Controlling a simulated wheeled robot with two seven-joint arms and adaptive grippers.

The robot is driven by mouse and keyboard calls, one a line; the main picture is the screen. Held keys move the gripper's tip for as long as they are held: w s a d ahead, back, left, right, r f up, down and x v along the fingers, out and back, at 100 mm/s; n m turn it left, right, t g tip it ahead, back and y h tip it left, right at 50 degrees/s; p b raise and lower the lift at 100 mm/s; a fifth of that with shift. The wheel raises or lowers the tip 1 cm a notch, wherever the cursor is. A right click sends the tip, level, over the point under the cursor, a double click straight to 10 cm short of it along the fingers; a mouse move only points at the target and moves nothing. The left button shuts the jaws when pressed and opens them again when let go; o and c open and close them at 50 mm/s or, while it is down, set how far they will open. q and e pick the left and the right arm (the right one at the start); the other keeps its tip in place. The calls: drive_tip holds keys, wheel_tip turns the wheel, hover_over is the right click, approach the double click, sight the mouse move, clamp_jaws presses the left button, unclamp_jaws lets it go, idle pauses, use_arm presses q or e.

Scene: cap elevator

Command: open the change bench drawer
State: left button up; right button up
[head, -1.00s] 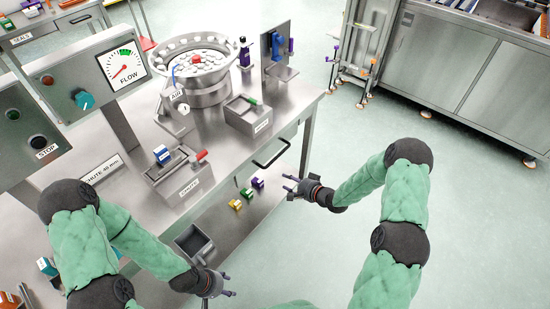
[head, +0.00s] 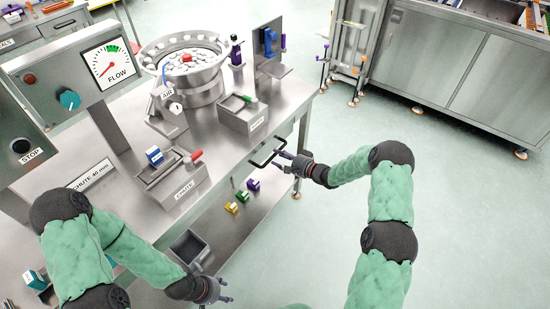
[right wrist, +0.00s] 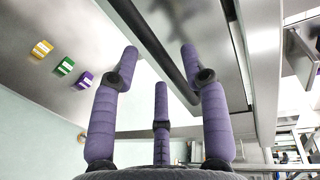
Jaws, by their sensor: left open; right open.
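The change bench (head: 226,148) is a steel table at the left and middle of the head view. Its drawer has a dark bar handle (head: 266,154) on the front edge. My right gripper (head: 285,160) is open close to the handle. In the right wrist view the handle (right wrist: 155,45) runs diagonally between the spread fingers of my right gripper (right wrist: 160,70); I cannot tell whether they touch it. The drawer looks shut. My left gripper (head: 226,290) is open and empty, low in front of the bench beside a grey bin.
A bowl feeder (head: 186,65), a chute box (head: 172,180) and a small tray (head: 243,114) stand on the bench. Small coloured boxes (head: 243,196) lie on the lower shelf, with a grey bin (head: 190,248) near them. The floor (head: 460,210) at the right is clear.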

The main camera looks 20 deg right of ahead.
use_arm(q)
drive_tip(key=shift+f, duration=0.35)
use_arm(e)
drive_tip(key=shift+x, duration=1.35)
clamp_jaws()
use_arm(q)
wheel_tip(320, 180, up, 6)
drive_tip(key=s+d+p, duration=0.1)
drive_tip(key=s+p, duration=0.1)
drive_tip(key=p, duration=0.3)
drive_tip(key=shift+d+r+p, duration=0.15)
drive_tip(key=shift+d+p, duration=0.05)
drive_tip(key=shift+p, duration=0.2)
use_arm(e)
drive_tip(key=f+v, duration=0.3)
drive_tip(key=v, duration=1.3)
drive_tip(key=s+f+v, duration=0.1)
drive_tip(key=f+v, duration=0.2)
drive_tip(key=v, duration=1.4)
drive_tip(key=shift+s+d, duration=0.35)
drive_tip(key=shift+d, duration=0.15)
drive_tip(key=shift+f, duration=0.15)
